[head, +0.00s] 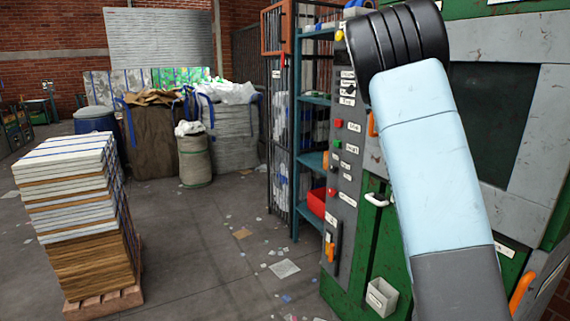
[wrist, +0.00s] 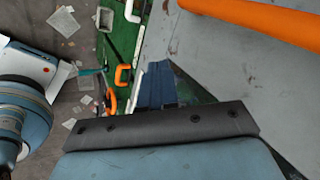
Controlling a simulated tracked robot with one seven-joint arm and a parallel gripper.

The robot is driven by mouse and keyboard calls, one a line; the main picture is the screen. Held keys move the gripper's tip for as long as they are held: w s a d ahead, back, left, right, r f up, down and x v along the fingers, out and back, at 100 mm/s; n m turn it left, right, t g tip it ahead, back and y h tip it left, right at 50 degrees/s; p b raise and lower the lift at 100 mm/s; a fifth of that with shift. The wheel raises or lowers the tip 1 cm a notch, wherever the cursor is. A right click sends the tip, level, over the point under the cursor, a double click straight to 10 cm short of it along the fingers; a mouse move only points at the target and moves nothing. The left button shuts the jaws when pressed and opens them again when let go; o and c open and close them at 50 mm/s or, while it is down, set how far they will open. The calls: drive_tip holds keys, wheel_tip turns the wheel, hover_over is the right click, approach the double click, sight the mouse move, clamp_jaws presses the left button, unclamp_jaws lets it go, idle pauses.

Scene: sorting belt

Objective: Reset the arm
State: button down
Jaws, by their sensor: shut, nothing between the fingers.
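My arm (head: 425,160) rises across the right side of the head view, a pale blue link with a black ribbed joint at its top. My gripper is outside the head view. In the wrist view my gripper (wrist: 160,72) shows at the centre, its dark blue fingers together with nothing between them. They extend from a dark grey bar with bolts. Behind them are a green panel and a grey worn metal surface (wrist: 225,60); I cannot tell how far away these are.
A green machine with a grey control panel (head: 345,150) stands close beside my arm. An orange bar (wrist: 260,22) crosses the wrist view's upper right. A pallet stack (head: 75,215) stands at left, sacks (head: 195,160) at the back. Scraps lie on the otherwise open floor (head: 205,250).

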drive_tip(key=s+n+y, duration=0.4)
drive_tip(key=s+n, duration=0.8)
drive_tip(key=s, duration=1.3)
drive_tip(key=s+a+f+n, duration=0.2)
drive_tip(key=s+a+n, duration=0.1)
drive_tip(key=s, duration=0.5)
drive_tip(key=s+a+f+n+t, duration=0.1)
drive_tip(key=s+a+f+n, duration=0.1)
drive_tip(key=s+n, duration=0.3)
drive_tip(key=s+a+f+n+t, duration=0.1)
drive_tip(key=s+a+f+n, duration=0.2)
drive_tip(key=s, duration=0.8)
drive_tip(key=shift+s+a+n, duration=0.4)
drive_tip(key=shift+a+n, duration=0.1)
drive_tip(key=shift+n, duration=0.3)
drive_tip(key=shift+d+f, duration=0.1)
drive_tip(key=shift+d, duration=0.05)
